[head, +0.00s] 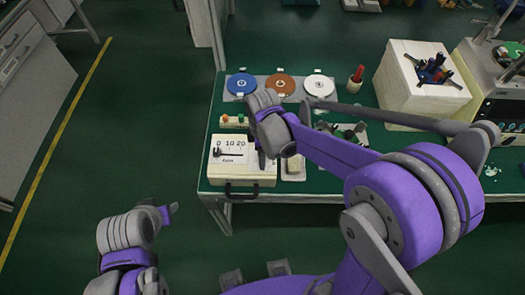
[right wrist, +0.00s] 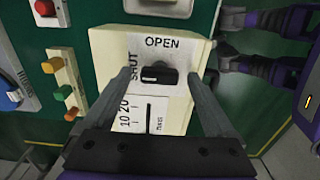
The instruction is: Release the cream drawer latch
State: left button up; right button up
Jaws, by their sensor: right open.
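The cream drawer box (head: 263,179) sits at the front left of the green bench, with a dark handle (head: 241,194) on its front. In the right wrist view the cream box (right wrist: 185,113) shows a black latch knob (right wrist: 162,75) between the labels OPEN and SHUT. The knob lies lengthwise across that picture, one end toward SHUT. My right gripper (right wrist: 166,74) is open, its fingers on either side of the knob with gaps visible. In the head view the right gripper (head: 264,158) partly covers the box. My left gripper (head: 171,212) is off the bench, its jaws unclear.
A strip with coloured buttons (right wrist: 66,85) lies beside the box. Blue (head: 241,84), brown (head: 280,86) and white (head: 319,86) discs stand behind. A cream block with dark knobs (head: 408,91) is at right. The floor at left is clear.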

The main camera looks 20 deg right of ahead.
jog(key=c, duration=1.4)
pick_arm(q)
jog(key=shift+f, duration=0.2)
pick_arm(e)
jog(key=shift+m, duration=0.3)
jog(key=m+b, duration=0.1)
jog(key=m, duration=0.2)
jog(key=m+b, duration=0.1)
jog(key=m, duration=0.4)
jog(key=m+b, duration=0.1)
jog(key=m, duration=0.3)
pick_arm(q)
jog(key=f, duration=0.1)
jog(key=s+f, duration=0.1)
jog(key=f, duration=0.1)
jog(key=f+b, duration=0.1)
jog(key=shift+s+f, duration=0.25)
jog(key=shift+f, duration=0.1)
pick_arm(e)
jog(key=m, duration=0.5)
jog(key=shift+m, duration=0.3)
